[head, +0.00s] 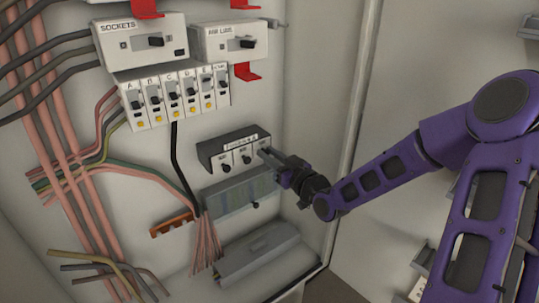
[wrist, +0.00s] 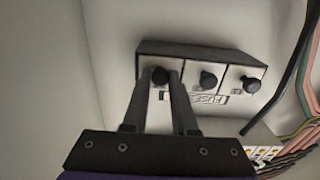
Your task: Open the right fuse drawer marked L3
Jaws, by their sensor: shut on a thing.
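The fuse block (head: 222,146) is a dark box with three white drawer fronts in a row, each with a black knob. It also shows in the wrist view (wrist: 195,52), turned upside down, so the right drawer is at the left there. My gripper (head: 265,152) is at the right drawer, reaching in from the right. In the wrist view my gripper (wrist: 160,79) has its two fingers on either side of the right drawer's black knob (wrist: 160,75), shut on it. The right drawer front looks level with the other two. The L3 marking is too small to read.
A row of breakers (head: 172,92) and two switch boxes, SOCKETS (head: 140,43) and another (head: 229,43), are above. A grey box (head: 240,193) and a grey trunking piece (head: 262,253) are below. Cables run at the left. The cabinet wall is close on the right.

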